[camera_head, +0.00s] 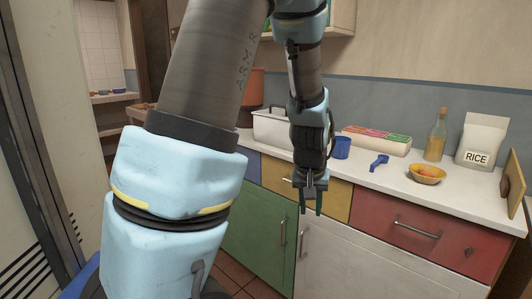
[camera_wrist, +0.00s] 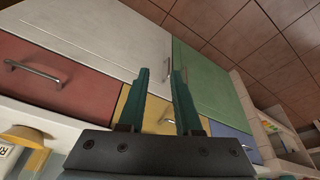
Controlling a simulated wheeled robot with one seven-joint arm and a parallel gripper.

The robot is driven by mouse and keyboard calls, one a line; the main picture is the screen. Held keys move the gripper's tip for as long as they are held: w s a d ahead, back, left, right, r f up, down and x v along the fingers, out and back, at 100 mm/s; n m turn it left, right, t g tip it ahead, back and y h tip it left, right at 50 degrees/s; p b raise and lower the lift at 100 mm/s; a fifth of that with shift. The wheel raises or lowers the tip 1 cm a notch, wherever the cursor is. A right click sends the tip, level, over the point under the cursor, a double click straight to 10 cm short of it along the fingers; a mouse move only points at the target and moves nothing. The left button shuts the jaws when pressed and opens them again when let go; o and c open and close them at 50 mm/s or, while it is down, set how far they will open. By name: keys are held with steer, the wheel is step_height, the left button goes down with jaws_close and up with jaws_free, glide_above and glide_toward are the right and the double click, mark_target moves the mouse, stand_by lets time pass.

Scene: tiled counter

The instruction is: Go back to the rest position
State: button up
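My gripper (camera_head: 311,205) hangs pointing down in front of the counter's drawers, apart from them. In the wrist view my gripper (camera_wrist: 160,75) shows two dark green fingers with a gap between them and nothing held. It is open. My arm comes down from the top of the head view and hides part of the counter's left side and wall.
On the white counter (camera_head: 377,178) stand a white bin (camera_head: 270,128), a blue mug (camera_head: 341,148), a blue scoop (camera_head: 379,161), a colored box (camera_head: 376,140), a yellow bowl (camera_head: 427,174), an oil bottle (camera_head: 436,135) and a rice bag (camera_head: 483,138). Floor (camera_head: 234,271) shows below.

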steer(key=s+a+r+n+g+p, duration=0.1)
steer(key=s+a, duration=0.3)
steer(key=a, duration=0.5)
steer(key=s+a+r+n+y+p, duration=0.1)
steer(key=s+a+r, duration=0.2)
steer(key=a, duration=0.6)
steer(key=shift+s+a+r+g, duration=0.15)
steer(key=shift+s+r+g, duration=0.2)
steer(key=shift+s, duration=0.25)
